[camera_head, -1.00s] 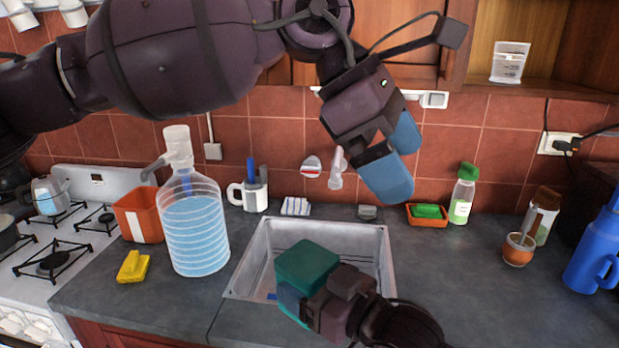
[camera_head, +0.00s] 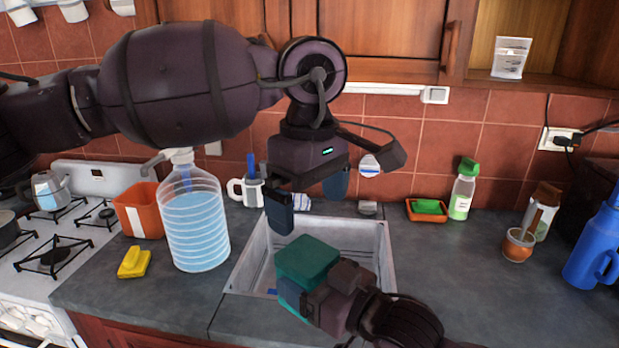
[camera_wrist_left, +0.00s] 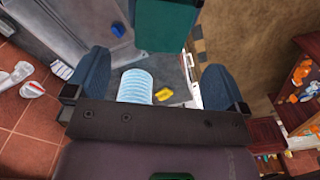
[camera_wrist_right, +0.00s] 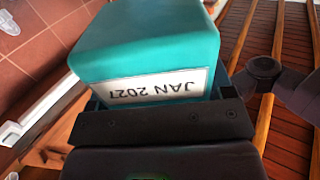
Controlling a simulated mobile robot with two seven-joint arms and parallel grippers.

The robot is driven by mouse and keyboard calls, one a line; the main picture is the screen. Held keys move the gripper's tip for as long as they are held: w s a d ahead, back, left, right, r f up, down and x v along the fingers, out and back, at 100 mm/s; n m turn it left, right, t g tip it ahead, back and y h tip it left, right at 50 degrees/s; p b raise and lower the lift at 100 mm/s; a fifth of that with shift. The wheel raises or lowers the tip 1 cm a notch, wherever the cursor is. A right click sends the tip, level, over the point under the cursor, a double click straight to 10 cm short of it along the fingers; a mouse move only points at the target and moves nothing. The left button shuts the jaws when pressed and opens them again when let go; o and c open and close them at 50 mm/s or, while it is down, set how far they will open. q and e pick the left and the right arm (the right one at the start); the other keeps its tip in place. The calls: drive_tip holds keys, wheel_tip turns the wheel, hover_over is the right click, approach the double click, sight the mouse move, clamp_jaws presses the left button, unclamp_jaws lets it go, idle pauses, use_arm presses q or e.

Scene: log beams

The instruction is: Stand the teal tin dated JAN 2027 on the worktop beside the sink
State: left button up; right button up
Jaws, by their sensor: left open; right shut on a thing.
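The teal tin (camera_head: 306,258) is held over the front of the sink (camera_head: 362,240) by my right gripper (camera_head: 303,300). In the right wrist view the tin (camera_wrist_right: 150,40) carries a white label reading JAN 2027, upside down in that picture. My left gripper (camera_head: 308,200) is open and empty above and behind the tin, fingers pointing down. In the left wrist view the tin (camera_wrist_left: 167,25) lies ahead of the open fingers (camera_wrist_left: 155,85), apart from them. The grey worktop (camera_head: 470,275) to the right of the sink is bare near the front.
A large water bottle (camera_head: 195,225), a yellow sponge (camera_head: 133,262) and an orange container (camera_head: 138,212) stand left of the sink. A soap dish (camera_head: 427,208), green-capped bottle (camera_head: 462,190), gourd cup (camera_head: 517,245) and blue jug (camera_head: 595,250) stand to the right.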

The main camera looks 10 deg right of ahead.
sight(310, 254)
use_arm(q)
wheel_tip(310, 254, down, 8)
drive_tip(key=shift+f, duration=0.15)
idle(0.3)
drive_tip(key=shift+c, duration=0.5)
drive_tip(key=c, duration=0.9)
use_arm(e)
drive_tip(key=o, duration=1)
